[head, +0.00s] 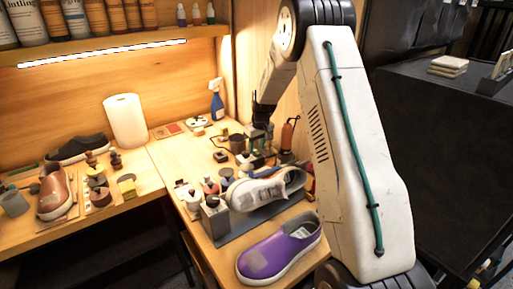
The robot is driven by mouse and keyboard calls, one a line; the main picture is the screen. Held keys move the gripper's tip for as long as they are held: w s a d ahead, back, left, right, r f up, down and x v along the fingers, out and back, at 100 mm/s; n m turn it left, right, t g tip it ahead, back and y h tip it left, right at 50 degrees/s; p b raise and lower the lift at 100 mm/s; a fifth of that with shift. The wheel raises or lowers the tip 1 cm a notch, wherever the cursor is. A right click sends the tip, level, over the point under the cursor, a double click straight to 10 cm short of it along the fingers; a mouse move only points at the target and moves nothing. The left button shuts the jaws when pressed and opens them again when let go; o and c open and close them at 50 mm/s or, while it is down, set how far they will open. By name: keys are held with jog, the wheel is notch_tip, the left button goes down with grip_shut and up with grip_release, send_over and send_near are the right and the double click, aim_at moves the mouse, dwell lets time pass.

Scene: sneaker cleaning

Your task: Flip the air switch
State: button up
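My gripper (264,112) is a small dark shape at the end of my white arm, above the back of the workbench near its right corner. Its fingers are too small and dark to tell whether they are open or shut. Below it stands a cluster of small tools and devices (257,158). I cannot tell which of these, if any, is the air switch. My arm covers the right part of the bench.
A white sneaker (262,190) rests on a grey stand, with a purple shoe (280,252) in front. An orange bottle (288,133) and a blue spray bottle (216,104) stand towards the back. Small jars (211,186) crowd the sneaker's left.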

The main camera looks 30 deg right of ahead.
aim_at(259, 154)
notch_tip(259, 154, up, 7)
jog(key=s, duration=0.1)
jog(key=shift+s, duration=0.25)
dwell(0.4)
jog(key=s+a+r, duration=0.5)
jog(key=s+a, duration=0.2)
jog(key=s, duration=0.7)
jog(key=s+a+r, duration=0.6)
jog(key=s+a, duration=0.2)
jog(key=s, duration=0.7)
jog(key=s+a+r, duration=0.6)
jog(key=s+a, duration=0.1)
jog(key=s, duration=0.7)
jog(key=shift+s+a+g, duration=0.15)
jog(key=shift+s+g, duration=0.25)
